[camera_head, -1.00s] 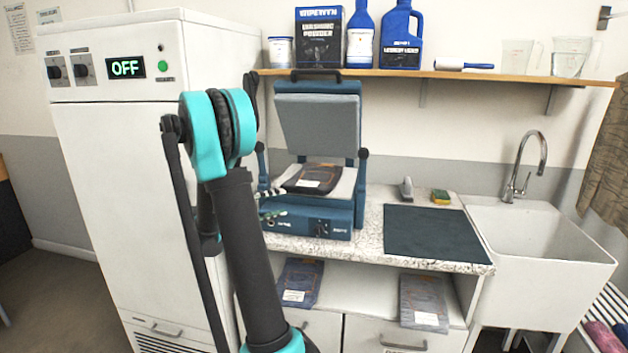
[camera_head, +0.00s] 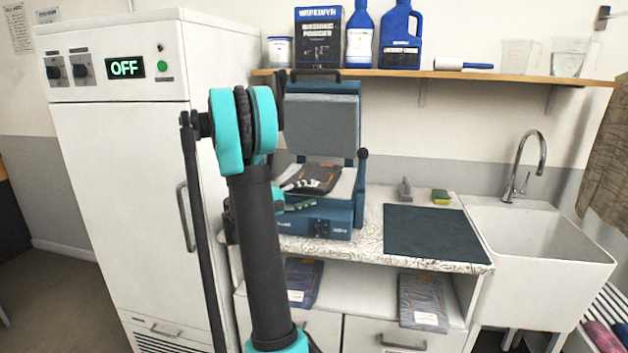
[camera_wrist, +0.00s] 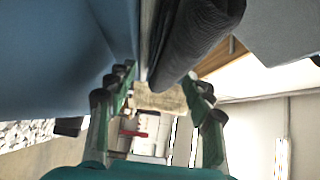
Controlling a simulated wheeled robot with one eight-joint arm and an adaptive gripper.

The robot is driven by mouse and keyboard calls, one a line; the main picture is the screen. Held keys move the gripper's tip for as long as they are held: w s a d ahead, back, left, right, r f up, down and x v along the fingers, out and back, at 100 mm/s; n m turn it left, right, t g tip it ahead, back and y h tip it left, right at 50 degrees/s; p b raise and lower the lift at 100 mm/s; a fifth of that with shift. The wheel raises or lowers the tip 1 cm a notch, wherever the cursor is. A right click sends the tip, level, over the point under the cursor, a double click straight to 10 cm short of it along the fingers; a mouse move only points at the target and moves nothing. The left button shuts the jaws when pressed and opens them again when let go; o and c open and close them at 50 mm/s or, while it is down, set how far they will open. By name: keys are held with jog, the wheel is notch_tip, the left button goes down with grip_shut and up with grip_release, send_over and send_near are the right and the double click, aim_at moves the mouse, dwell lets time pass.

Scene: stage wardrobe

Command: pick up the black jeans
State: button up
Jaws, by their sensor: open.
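The black jeans (camera_head: 320,177) lie folded on the pale lower plate of the open blue press (camera_head: 344,219). In the wrist view the dark folded jeans (camera_wrist: 198,38) reach from the top down toward the space between the fingertips, nearer the right finger. My gripper (camera_head: 308,195) is at the left front edge of the jeans, with green fingers partly hidden behind my arm. It also shows in the wrist view (camera_wrist: 160,88), with its fingers apart. I cannot tell whether a finger touches the jeans.
The press's raised grey lid (camera_head: 320,125) stands behind the jeans. A dark mat (camera_head: 430,233) lies on the counter to the right, before a sink (camera_head: 540,240). Two folded garments, one blue (camera_head: 304,278) and one grey (camera_head: 422,295), lie on the shelf below. A white cabinet (camera_head: 120,200) stands left.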

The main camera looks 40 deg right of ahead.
grip_shut()
dwell(0.3)
dwell(0.5)
